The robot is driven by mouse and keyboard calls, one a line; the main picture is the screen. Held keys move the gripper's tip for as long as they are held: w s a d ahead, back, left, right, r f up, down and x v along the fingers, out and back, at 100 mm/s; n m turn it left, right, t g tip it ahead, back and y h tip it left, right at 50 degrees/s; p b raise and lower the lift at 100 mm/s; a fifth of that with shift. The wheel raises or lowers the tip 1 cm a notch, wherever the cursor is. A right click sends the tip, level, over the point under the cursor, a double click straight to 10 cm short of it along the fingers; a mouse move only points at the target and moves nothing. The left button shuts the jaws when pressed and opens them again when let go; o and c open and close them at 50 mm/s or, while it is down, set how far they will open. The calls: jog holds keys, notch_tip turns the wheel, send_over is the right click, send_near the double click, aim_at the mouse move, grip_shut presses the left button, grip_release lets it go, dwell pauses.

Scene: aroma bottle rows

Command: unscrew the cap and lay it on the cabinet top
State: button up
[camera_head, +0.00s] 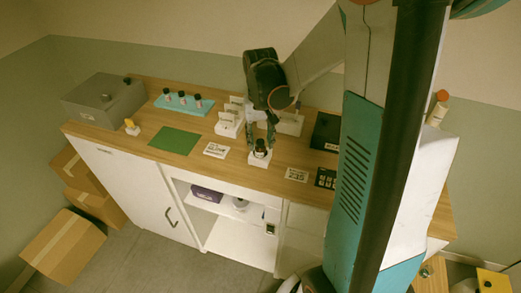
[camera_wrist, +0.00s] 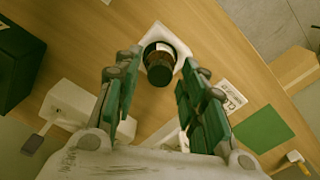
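A small dark brown bottle (camera_head: 261,147) with a black cap stands upright in a white square holder (camera_head: 257,162) near the front edge of the wooden cabinet top (camera_head: 215,175). In the wrist view the black cap (camera_wrist: 160,75) is on the bottle (camera_wrist: 160,52), and the holder (camera_wrist: 181,46) shows around it. My gripper (camera_head: 261,136) points down over the bottle. In the wrist view my gripper (camera_wrist: 162,62) is open, with one green-padded finger on each side of the bottle. A gap shows between each finger and the cap, and nothing is held.
A green mat (camera_head: 175,140) and white card (camera_head: 216,150) lie left of the holder. A teal tray (camera_head: 185,103) bears several dark-capped bottles. White racks (camera_head: 231,122) stand behind. A grey box (camera_head: 104,97) is far left; a black box (camera_head: 326,132) and cards (camera_head: 297,175) lie right.

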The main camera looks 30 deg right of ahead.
jog(key=m, duration=0.7)
jog(key=shift+m+b, duration=0.3)
jog(key=m, duration=0.7)
grip_shut()
